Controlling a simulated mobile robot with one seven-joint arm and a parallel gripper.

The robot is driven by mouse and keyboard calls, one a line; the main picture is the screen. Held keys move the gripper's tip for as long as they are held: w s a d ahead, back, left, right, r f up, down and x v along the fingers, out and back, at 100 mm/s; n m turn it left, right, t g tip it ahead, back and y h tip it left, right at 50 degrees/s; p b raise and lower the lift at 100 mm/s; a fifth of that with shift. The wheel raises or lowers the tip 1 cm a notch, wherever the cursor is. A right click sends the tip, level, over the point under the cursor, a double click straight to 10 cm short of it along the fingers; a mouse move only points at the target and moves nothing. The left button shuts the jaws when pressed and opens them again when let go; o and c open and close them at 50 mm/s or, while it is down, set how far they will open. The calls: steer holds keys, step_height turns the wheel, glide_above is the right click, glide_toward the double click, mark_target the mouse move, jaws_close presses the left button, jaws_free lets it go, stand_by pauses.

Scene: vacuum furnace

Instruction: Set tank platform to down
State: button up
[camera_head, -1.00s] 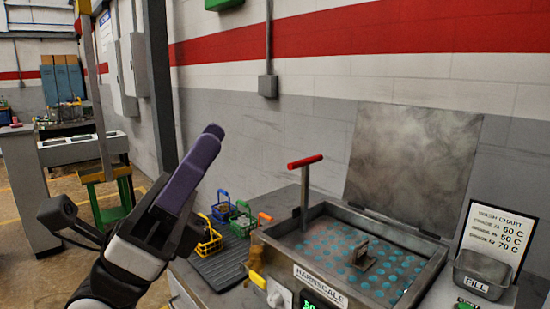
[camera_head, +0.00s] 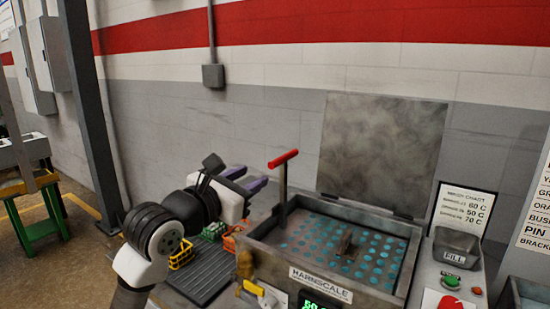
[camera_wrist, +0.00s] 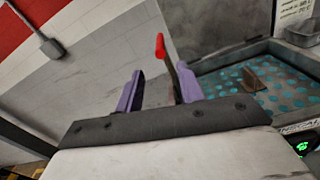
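The open tank (camera_head: 265,232) is a grey metal box labelled HARNSCALE. Its platform (camera_head: 300,238) is a plate with blue-green round holes and a small brown handle block (camera_head: 346,243) in the middle. A lever with a red grip (camera_head: 283,158) stands upright at the tank's back left. The lever's red grip also shows in the wrist view (camera_wrist: 160,46), between and beyond the fingers. My gripper (camera_head: 248,182) has purple fingers and is left of the lever, apart from it. In the wrist view my gripper (camera_wrist: 162,90) is open and empty.
The raised lid (camera_head: 382,150) stands behind the tank. A FILL bin (camera_head: 456,247) and wash chart (camera_head: 464,210) are at right. A wall is close behind.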

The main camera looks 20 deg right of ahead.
mark_target(278, 159)
steer(key=p+x, duration=0.4)
steer(key=x, duration=0.7)
steer(key=shift+r, duration=0.15)
steer(key=shift+w+d, duration=0.3)
steer(key=shift+d, duration=0.1)
jaws_close()
